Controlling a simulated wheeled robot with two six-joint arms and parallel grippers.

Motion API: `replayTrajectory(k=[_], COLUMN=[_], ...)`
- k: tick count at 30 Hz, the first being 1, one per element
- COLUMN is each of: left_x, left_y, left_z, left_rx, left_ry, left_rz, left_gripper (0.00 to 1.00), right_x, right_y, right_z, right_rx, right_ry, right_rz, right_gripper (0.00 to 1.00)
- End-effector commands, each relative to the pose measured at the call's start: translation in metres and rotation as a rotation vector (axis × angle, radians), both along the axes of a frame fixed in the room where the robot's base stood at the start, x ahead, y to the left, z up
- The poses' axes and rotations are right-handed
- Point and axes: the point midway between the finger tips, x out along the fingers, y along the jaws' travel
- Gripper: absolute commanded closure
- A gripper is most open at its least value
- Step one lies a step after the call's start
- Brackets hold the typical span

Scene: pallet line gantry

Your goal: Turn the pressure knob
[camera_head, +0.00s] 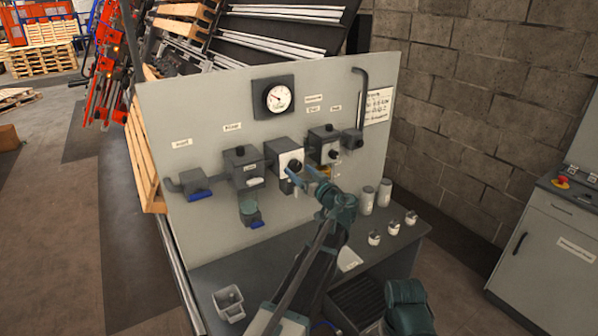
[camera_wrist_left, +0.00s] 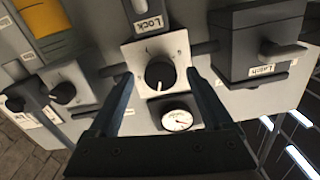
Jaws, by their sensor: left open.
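The pressure knob (camera_head: 295,165) is a round black knob on the white plate of a grey box, below the gauge on the upright panel. In the left wrist view the knob (camera_wrist_left: 160,72) has a pale pointer line and sits between my fingertips. My left gripper (camera_head: 306,174) is open in front of the box. In the left wrist view its two fingers (camera_wrist_left: 159,78) straddle the knob with gaps on both sides. The gauge (camera_head: 277,97) has a white dial and a dark needle; it also shows in the left wrist view (camera_wrist_left: 178,119).
A latch box (camera_head: 243,168) stands left of the knob box, and another box with a black knob (camera_head: 323,145) stands right. A blue-handled valve (camera_head: 197,187) is further left. Canisters (camera_head: 375,194) and small jars stand on the grey bench (camera_head: 215,270).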

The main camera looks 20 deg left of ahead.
Motion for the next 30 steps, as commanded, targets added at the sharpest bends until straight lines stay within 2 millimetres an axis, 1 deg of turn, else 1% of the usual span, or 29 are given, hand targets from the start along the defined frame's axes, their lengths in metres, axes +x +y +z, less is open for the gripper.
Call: replayTrajectory(k=[1,4,14,18,20,21,26,27,28,30], left_x=[0.0032,0.0059,0.0065,0.0065,0.0064,0.0064,0.0064,0.0064,0.0064,0.0064], left_y=[0.0041,0.0077,0.0091,0.0090,0.0089,0.0089,0.0089,0.0089,0.0089,0.0089], left_z=[0.0000,0.0000,-0.0001,-0.0001,-0.0001,-0.0001,-0.0001,-0.0001,-0.0001,-0.0001], left_rx=[0.000,0.000,0.000,0.000,0.000,0.000,0.000,0.000,0.000,0.001], left_ry=[0.000,0.000,0.000,0.000,0.000,0.000,0.000,0.000,0.000,0.001], left_rz=[0.002,0.001,0.000,0.000,0.000,0.000,0.000,0.000,0.000,0.000], left_gripper=[0.16,0.16,0.16,0.41,0.52,0.59,0.88,0.95,1.00,1.00], right_x=[0.0000,0.0000,0.0000,0.0000,0.0000,0.0000,0.0000,0.0000,0.0000,0.0000], right_y=[0.0000,0.0000,0.0000,0.0000,0.0000,0.0000,0.0000,0.0000,0.0000,0.0000], right_z=[0.0000,0.0000,0.0000,0.0000,0.0000,0.0000,0.0000,0.0000,0.0000,0.0000], right_rx=[0.000,0.000,0.000,0.000,0.000,0.000,0.000,0.000,0.000,0.000], right_ry=[0.000,0.000,0.000,0.000,0.000,0.000,0.000,0.000,0.000,0.000], right_rz=[0.000,0.000,0.000,0.000,0.000,0.000,0.000,0.000,0.000,0.000], right_gripper=[0.50,0.50,0.50,0.50,0.50,0.50,0.50,0.50,0.50,0.50])
